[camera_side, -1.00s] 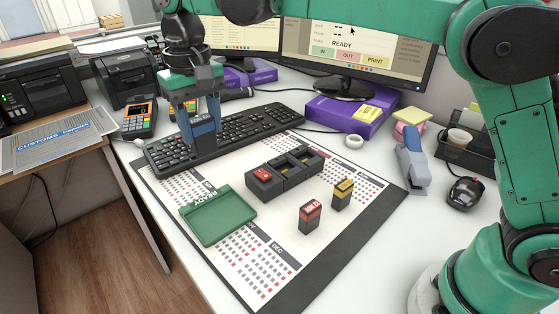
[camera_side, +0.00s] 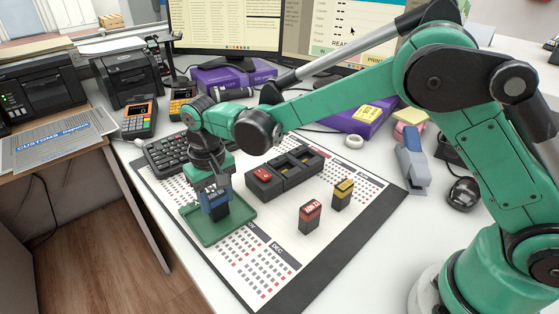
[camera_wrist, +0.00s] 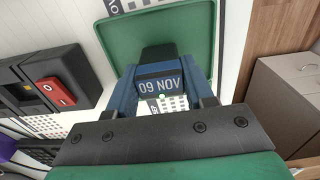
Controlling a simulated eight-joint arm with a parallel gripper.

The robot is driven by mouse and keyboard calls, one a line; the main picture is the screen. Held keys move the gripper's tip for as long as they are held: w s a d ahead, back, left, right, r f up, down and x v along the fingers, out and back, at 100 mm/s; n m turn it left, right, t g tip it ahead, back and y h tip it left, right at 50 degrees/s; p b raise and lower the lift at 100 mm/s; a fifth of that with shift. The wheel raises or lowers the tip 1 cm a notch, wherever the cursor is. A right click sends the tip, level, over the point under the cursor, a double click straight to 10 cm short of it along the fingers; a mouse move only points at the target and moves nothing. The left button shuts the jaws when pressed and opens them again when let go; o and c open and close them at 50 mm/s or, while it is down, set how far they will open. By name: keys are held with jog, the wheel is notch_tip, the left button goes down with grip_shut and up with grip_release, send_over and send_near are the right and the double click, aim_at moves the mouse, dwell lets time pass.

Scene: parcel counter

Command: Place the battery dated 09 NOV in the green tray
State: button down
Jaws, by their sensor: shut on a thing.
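The battery, dark with a blue top and a label reading 09 NOV (camera_wrist: 160,86), is between the fingers of my gripper (camera_side: 215,200). My gripper is shut on it, pointing down. The battery's dark body (camera_side: 217,214) is upright over the inside of the green tray (camera_side: 208,239). I cannot tell whether its base touches the tray floor. The green tray also fills the top of the wrist view (camera_wrist: 120,45). The fingers hide part of the battery.
A black charger (camera_side: 290,177) with a red block in its left slot stands behind right of the tray. A red-topped battery (camera_side: 310,214) and a yellow-topped battery (camera_side: 343,193) stand upright on the calendar mat (camera_side: 262,265). The keyboard (camera_side: 165,155) lies behind.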

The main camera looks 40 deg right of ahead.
aim_at(216, 194)
jog(key=shift+c, duration=1.7)
grip_release()
jog(key=shift+f, duration=0.1)
notch_tip(216, 194, up, 12)
jog(key=f, duration=0.1)
jog(key=s+d+r+t, duration=0.2)
jog(key=s+d+r, duration=0.15)
jog(key=d, duration=0.25)
jog(key=s+d+f+t, duration=0.4)
jog(key=s+d+t, duration=0.1)
jog(key=s+d, duration=0.4)
jog(key=shift+s, duration=0.3)
